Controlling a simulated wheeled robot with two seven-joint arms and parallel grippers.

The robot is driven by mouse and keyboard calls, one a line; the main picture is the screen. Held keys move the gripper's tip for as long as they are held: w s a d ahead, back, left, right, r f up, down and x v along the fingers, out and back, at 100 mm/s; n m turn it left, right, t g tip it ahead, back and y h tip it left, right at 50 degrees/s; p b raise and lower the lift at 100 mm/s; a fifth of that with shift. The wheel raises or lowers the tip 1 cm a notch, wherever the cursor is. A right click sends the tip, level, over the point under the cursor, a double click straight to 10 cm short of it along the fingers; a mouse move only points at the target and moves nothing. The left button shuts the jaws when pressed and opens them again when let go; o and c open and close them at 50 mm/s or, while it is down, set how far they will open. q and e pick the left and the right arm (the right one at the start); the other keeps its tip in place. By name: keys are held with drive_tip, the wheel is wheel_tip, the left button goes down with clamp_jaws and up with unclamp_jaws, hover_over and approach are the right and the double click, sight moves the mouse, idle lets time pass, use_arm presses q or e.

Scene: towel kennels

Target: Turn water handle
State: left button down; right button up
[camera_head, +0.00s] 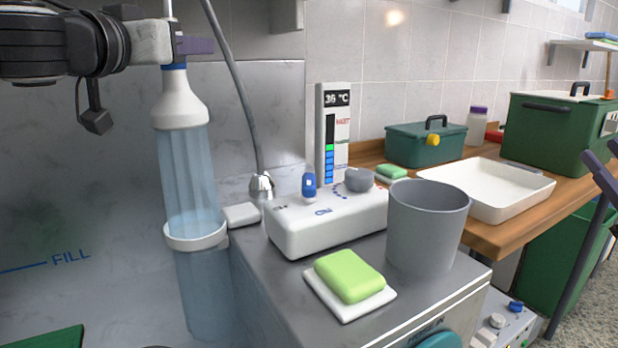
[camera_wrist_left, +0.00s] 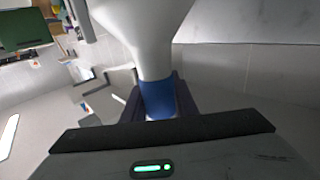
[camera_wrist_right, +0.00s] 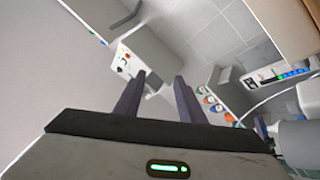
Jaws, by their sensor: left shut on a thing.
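A white mixer box (camera_head: 330,222) stands on the grey counter, with an upright blue handle (camera_head: 309,186) and a grey round knob (camera_head: 359,180) on top. My left gripper (camera_head: 188,46) is shut on the blue-banded neck of a white shower head (camera_head: 181,100). The blue band (camera_wrist_left: 158,100) sits between its fingers in the left wrist view. Clear bluish water (camera_head: 188,180) appears to run down from the head through a white ring (camera_head: 195,236). My right gripper (camera_wrist_right: 160,82) is open and empty in the right wrist view, away from the handle.
A thermometer panel (camera_head: 333,130) reads 36 °C. A grey cup (camera_head: 425,225) and a green soap (camera_head: 348,275) on a white dish stand before the mixer box. A white tray (camera_head: 490,200) and green boxes (camera_head: 425,145) occupy the wooden table. A hose (camera_head: 235,85) hangs behind the box.

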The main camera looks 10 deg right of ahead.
drive_tip(key=w+a+r+g, duration=0.1)
drive_tip(key=w+a+r, duration=0.1)
drive_tip(key=w+a, duration=0.65)
drive_tip(key=w+a+r+g, duration=0.15)
drive_tip(key=w+a, duration=0.35)
drive_tip(key=a, duration=0.6)
drive_tip(key=a+r+n+g+y, duration=0.2)
drive_tip(key=a+r+n+y, duration=0.15)
drive_tip(key=a, duration=0.95)
drive_tip(key=s+a+r+n+g+y, duration=0.1)
drive_tip(key=s+a+n+g, duration=0.2)
drive_tip(key=a, duration=0.5)
drive_tip(key=s+a+r+n+g+y, duration=0.1)
drive_tip(key=s+a+n+g, duration=0.1)
drive_tip(key=a+n, duration=0.5)
drive_tip(key=s+a+r+n+g+y, duration=0.1)
drive_tip(key=s+a+g, duration=0.15)
drive_tip(key=a, duration=0.75)
drive_tip(key=s+a+f+n+g+h, duration=0.2)
drive_tip(key=s+a+f+n+h, duration=0.3)
drive_tip(key=s, duration=0.3)
drive_tip(key=n+t+h, duration=0.3)
drive_tip(key=n+h, duration=0.4)
drive_tip(key=h, duration=0.2)
approach(309, 178)
drive_tip(key=x, duration=0.8)
drive_tip(key=shift+w, duration=0.15)
